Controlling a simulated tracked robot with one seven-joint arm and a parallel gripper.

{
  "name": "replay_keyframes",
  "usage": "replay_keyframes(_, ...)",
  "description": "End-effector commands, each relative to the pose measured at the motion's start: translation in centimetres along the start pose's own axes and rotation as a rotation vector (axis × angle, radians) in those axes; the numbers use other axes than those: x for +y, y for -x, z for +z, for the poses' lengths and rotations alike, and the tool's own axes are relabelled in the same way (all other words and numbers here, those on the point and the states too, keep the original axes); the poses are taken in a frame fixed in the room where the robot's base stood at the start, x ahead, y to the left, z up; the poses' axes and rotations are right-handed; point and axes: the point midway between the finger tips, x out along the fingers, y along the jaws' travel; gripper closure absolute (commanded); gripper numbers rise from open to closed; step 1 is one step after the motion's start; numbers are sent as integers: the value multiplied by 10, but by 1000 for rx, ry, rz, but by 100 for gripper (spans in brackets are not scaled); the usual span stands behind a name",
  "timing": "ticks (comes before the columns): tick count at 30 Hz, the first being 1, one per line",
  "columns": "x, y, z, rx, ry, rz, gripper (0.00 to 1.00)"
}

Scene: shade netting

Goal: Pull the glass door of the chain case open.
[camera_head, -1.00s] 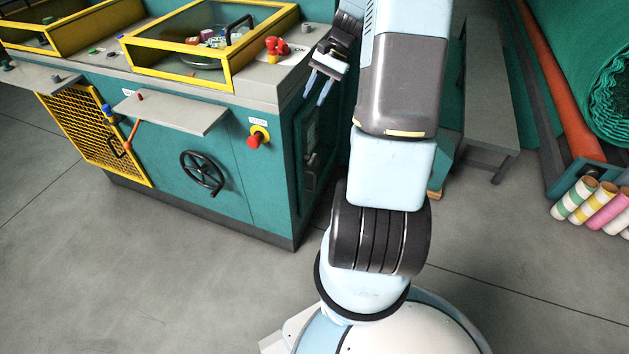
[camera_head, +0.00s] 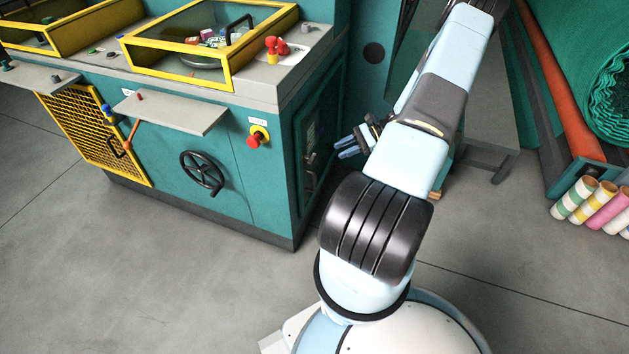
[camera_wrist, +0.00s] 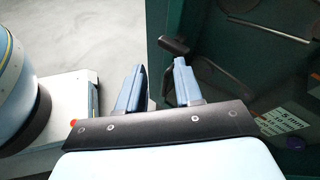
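The glass door (camera_head: 310,158) of the chain case is a dark pane in a green frame on the right end of the teal machine. It looks closed. In the wrist view the dark pane (camera_wrist: 222,75) fills the right side, with pale metal shapes behind it. A black bar handle (camera_wrist: 174,46) stands at its left side, partly hidden behind the right finger. My gripper (camera_head: 346,148) is just right of the door, fingers pointing left. In the wrist view my gripper (camera_wrist: 159,72) is open, its blue fingers apart. I cannot tell whether the handle lies between them.
The teal machine carries a yellow-framed lid (camera_head: 180,75), a grey shelf (camera_head: 172,112), a black handwheel (camera_head: 202,172) and a red stop knob (camera_head: 258,137). A grey bench (camera_head: 490,110) and coloured rolls (camera_head: 595,205) stand right. The floor in front is clear.

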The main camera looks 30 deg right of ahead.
Motion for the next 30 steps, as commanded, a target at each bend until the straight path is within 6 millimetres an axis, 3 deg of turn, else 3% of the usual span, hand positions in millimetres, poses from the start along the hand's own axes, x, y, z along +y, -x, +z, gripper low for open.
replay_keyframes(6, 26, -8, -55, -104, -115, -150, 65)
replay_keyframes(15, 59, -24, -117, -239, -252, -357, 65)
replay_keyframes(22, 72, -33, -141, -296, -305, -448, 65)
replay_keyframes(30, 67, -46, -141, -307, -314, -461, 65)
